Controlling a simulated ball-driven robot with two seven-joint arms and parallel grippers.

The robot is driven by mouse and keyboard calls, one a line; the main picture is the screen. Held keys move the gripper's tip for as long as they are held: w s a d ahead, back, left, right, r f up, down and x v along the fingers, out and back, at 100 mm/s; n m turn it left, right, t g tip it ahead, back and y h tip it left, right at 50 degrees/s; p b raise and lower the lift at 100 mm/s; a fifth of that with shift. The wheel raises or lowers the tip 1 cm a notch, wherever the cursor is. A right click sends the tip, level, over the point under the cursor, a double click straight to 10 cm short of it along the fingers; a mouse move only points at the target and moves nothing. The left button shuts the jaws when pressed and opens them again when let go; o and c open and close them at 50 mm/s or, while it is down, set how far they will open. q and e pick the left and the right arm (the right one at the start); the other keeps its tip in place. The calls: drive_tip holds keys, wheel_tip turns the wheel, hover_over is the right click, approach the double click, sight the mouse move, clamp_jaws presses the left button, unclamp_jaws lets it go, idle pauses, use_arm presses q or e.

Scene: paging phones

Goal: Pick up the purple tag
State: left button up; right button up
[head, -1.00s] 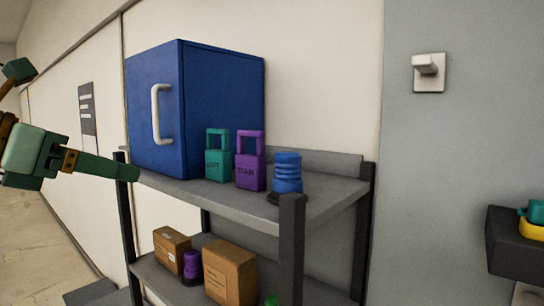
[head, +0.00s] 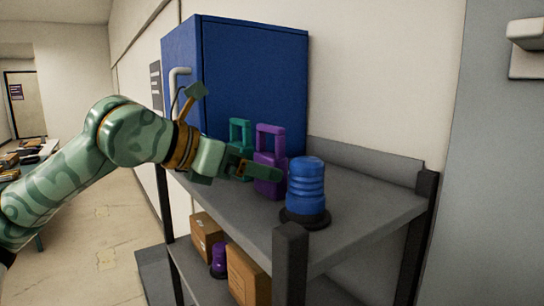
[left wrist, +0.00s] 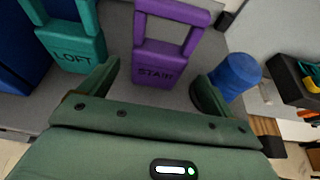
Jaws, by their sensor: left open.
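The purple tag (head: 268,183) stands upright on the top shelf, shaped like a block with a loop handle. In the left wrist view the purple tag (left wrist: 160,62) reads STAIR and lies ahead of my fingers, in line with the gap between them. My left gripper (head: 231,133) is open and empty. In the head view one finger overlaps the front of the purple tag; I cannot tell whether they touch. The left gripper also fills the lower left wrist view (left wrist: 155,85). My right gripper is not in view.
A teal tag (head: 240,137) marked LOFT stands left of the purple one, before a blue cabinet (head: 255,85). A blue ribbed cylinder (head: 306,180) stands close on the right. The shelf's right end (head: 375,200) is clear. Boxes (head: 247,277) sit below.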

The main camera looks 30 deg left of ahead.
use_arm(q)
drive_tip(key=shift+x, duration=0.85)
drive_tip(key=shift+w+d, duration=0.1)
drive_tip(key=shift+w, duration=0.25)
drive_tip(key=shift+w+d+p, duration=0.1)
drive_tip(key=shift+w+p, duration=0.15)
drive_tip(key=shift+p, duration=0.2)
drive_tip(key=p+x, duration=0.2)
drive_tip(key=x, duration=0.2)
drive_tip(key=shift+w+p, duration=0.3)
drive_tip(key=shift+p, duration=0.05)
drive_tip(key=shift+w+f, duration=0.1)
drive_tip(key=shift+w, duration=0.05)
drive_tip(key=shift+c, duration=0.6)
drive_tip(key=shift+s, duration=0.25)
drive_tip(key=c, duration=1)
drive_tip(key=shift+w, duration=0.1)
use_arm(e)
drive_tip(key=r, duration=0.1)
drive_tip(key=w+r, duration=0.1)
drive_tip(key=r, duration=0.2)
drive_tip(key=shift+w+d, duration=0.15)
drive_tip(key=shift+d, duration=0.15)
